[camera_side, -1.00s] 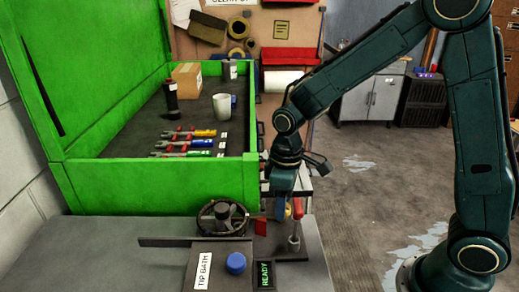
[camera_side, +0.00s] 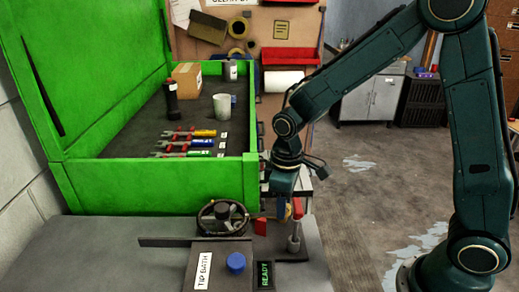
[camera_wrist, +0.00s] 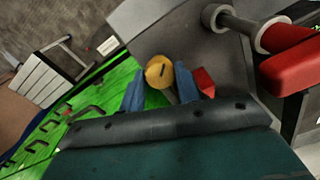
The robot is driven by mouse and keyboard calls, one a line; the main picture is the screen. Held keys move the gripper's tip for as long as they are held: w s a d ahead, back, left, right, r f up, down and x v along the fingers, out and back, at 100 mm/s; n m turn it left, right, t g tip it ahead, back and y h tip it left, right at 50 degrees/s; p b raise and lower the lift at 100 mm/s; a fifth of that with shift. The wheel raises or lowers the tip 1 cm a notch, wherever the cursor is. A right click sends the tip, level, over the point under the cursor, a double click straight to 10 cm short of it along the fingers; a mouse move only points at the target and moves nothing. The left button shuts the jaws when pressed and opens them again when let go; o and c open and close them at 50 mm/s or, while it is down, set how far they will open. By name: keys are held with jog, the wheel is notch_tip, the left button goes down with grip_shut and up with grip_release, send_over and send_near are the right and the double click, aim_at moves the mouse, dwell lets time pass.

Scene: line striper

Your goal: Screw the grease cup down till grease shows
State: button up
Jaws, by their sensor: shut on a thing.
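The grease cup is a small round brass-yellow cap with a dark slot mark in its face, between my fingers in the wrist view (camera_wrist: 160,72). My gripper (camera_wrist: 159,87) has blue fingers and is shut on the cup, one finger on each side. In the side view my gripper (camera_side: 286,207) points down at the right end of the bench. The cup's underside and its seat are hidden. I cannot make out any grease.
A red tab (camera_wrist: 204,82) sits close beside the right finger. A red-handled lever (camera_wrist: 290,60) is to the right in the wrist view. A handwheel (camera_side: 223,217), a blue knob (camera_side: 236,263) and a READY display (camera_side: 264,274) are on the bench. A green-walled tool bay (camera_side: 150,188) stands behind.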

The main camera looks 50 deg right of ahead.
jog(key=shift+m, duration=2.9)
jog(key=o, duration=1)
jog(key=shift+r, duration=0.15)
jog(key=r, duration=1.3)
jog(key=shift+d+r, duration=0.2)
jog(key=shift+r, duration=0.1)
jog(key=shift+s, duration=0.1)
